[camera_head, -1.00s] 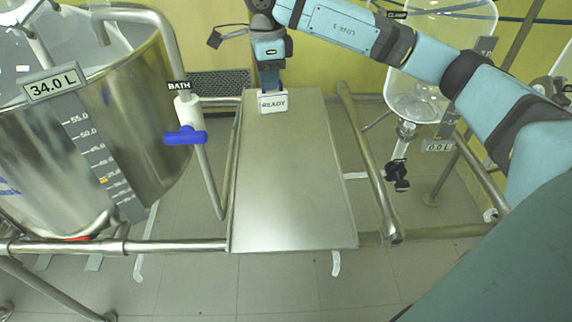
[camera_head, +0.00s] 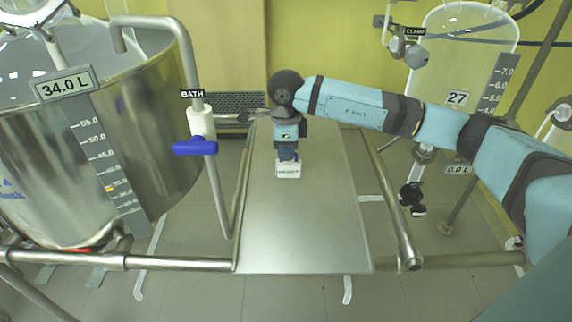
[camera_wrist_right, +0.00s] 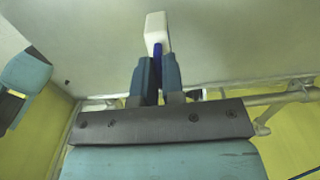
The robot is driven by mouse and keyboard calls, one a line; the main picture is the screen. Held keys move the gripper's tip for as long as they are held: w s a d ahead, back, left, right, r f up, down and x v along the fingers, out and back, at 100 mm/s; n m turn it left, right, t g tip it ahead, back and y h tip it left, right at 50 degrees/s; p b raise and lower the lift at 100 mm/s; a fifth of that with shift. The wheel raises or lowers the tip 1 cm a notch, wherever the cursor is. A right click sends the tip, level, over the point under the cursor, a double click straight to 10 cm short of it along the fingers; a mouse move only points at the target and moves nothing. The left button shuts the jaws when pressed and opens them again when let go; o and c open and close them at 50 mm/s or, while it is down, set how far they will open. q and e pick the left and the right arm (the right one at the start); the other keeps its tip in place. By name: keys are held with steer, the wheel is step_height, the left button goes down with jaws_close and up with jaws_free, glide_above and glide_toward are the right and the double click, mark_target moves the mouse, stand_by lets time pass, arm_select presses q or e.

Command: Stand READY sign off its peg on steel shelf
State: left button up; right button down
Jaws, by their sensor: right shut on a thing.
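The READY sign (camera_head: 288,171) is a small white block with dark lettering, low over the far half of the steel shelf (camera_head: 300,235). My right gripper (camera_head: 287,156) points down from above and is shut on the sign. In the right wrist view the white sign (camera_wrist_right: 156,28) sits just beyond the fingertips (camera_wrist_right: 158,72), with a blue stem between them. I cannot tell whether the sign's base touches the shelf. My left gripper is in neither view.
A steel vessel (camera_head: 150,130) with a 34.0 L label and a blue-handled BATH valve (camera_head: 195,148) stands left of the shelf. A glass vessel (camera_head: 455,60) hangs at the right, with steel rails (camera_head: 395,215) beside the shelf. The shelf's near part is bare.

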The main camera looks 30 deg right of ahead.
mark_target(286, 163)
arm_select(q)
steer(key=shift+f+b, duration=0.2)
steer(key=shift+b, duration=0.1)
arm_select(e)
steer(key=shift+f, duration=2.1)
steer(key=shift+f, duration=0.15)
steer(key=c, duration=1.2)
jaws_free()
steer(key=shift+r, duration=0.35)
step_height(286, 163, up, 12)
steer(key=shift+f+p, duration=0.15)
steer(key=shift+p, duration=0.8)
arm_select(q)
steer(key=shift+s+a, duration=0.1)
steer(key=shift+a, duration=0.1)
